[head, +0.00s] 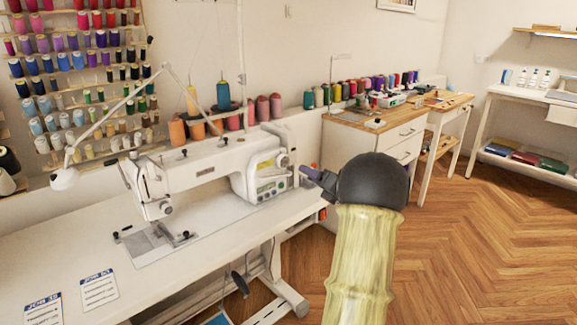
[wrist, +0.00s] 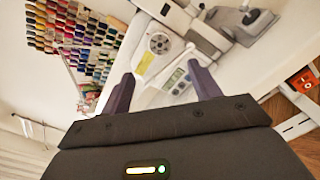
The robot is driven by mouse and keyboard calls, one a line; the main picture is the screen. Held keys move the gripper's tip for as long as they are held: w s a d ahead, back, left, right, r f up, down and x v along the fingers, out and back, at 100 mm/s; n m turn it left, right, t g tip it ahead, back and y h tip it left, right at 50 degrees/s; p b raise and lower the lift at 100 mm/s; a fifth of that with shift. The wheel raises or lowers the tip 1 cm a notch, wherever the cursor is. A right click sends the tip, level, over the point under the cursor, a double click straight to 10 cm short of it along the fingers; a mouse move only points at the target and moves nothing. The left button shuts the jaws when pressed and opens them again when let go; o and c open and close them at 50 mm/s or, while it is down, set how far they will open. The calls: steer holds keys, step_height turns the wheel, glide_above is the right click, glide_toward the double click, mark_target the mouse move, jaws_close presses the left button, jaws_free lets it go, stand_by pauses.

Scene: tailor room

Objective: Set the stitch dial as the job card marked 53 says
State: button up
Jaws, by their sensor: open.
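The white sewing machine (head: 190,175) stands on its table, and its right end carries a round dial (head: 282,160). In the wrist view the dial (wrist: 159,42) is a pale disc with dark marks, too small to read. My gripper (head: 308,172) is just right of the machine's end; in the wrist view its two dark fingers (wrist: 160,73) are apart and empty, with the dial beyond the gap. Two job cards (head: 99,288) (head: 43,309) lie at the table's front left. Their headings are tilted and small; the right one seems to read 53. Their lines are unreadable.
A small control panel (wrist: 178,78) sits below the dial. Thread cones (head: 222,97) stand behind the machine, and a spool rack (head: 75,70) covers the left wall. A wooden-topped cabinet (head: 375,125) stands farther back. The floor (head: 460,240) to the right is clear.

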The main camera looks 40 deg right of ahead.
mark_target(285, 162)
steer(key=w, duration=1.1)
steer(key=shift+a, duration=0.4)
steer(key=shift+c, duration=0.4)
steer(key=c, duration=0.9)
